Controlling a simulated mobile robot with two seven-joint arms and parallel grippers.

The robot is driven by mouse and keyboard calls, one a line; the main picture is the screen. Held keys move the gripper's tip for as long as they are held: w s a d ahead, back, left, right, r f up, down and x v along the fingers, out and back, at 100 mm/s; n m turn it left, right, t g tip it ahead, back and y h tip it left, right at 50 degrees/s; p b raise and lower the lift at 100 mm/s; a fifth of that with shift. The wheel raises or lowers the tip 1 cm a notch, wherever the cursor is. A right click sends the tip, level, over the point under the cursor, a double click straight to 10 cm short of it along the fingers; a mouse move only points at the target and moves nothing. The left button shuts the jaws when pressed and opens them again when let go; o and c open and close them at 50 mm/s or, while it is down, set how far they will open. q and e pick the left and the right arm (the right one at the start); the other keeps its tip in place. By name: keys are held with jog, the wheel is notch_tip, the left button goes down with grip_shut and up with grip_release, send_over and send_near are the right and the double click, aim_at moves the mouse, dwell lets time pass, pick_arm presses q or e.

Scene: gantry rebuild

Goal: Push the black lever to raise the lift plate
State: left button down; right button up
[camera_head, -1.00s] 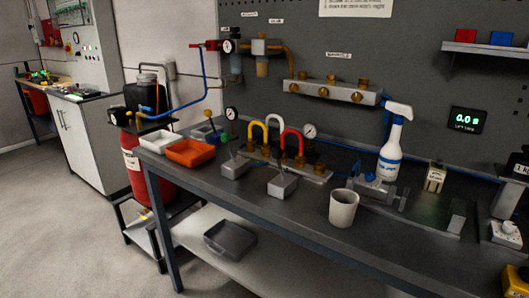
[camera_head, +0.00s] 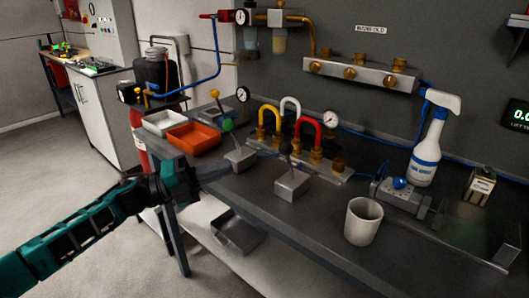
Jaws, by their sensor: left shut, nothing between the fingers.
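The black-knobbed lever (camera_head: 285,148) stands up from a grey box (camera_head: 291,184) near the middle of the bench. A second grey box (camera_head: 240,158) to its left carries a green-knobbed lever (camera_head: 228,125). A yellow-knobbed lever (camera_head: 215,94) stands behind. My left gripper (camera_head: 222,171) is shut and empty, at the bench's front left edge, left of the black lever and apart from it. I cannot make out the lift plate for sure; a dark flat area with a small grey block (camera_head: 507,255) lies at the right. My right gripper is out of view.
A white cup (camera_head: 362,221) stands right of the black lever, near the front edge. Coloured hose loops (camera_head: 306,130) rise behind it. Orange (camera_head: 194,138) and white (camera_head: 163,123) trays lie at the left. A spray bottle (camera_head: 428,150) stands at the right.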

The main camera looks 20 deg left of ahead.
aim_at(288, 162)
pick_arm(q)
jog(key=p+x, duration=0.1)
jog(key=x, duration=0.9)
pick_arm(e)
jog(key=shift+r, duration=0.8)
pick_arm(q)
jog(key=shift+w, duration=0.15)
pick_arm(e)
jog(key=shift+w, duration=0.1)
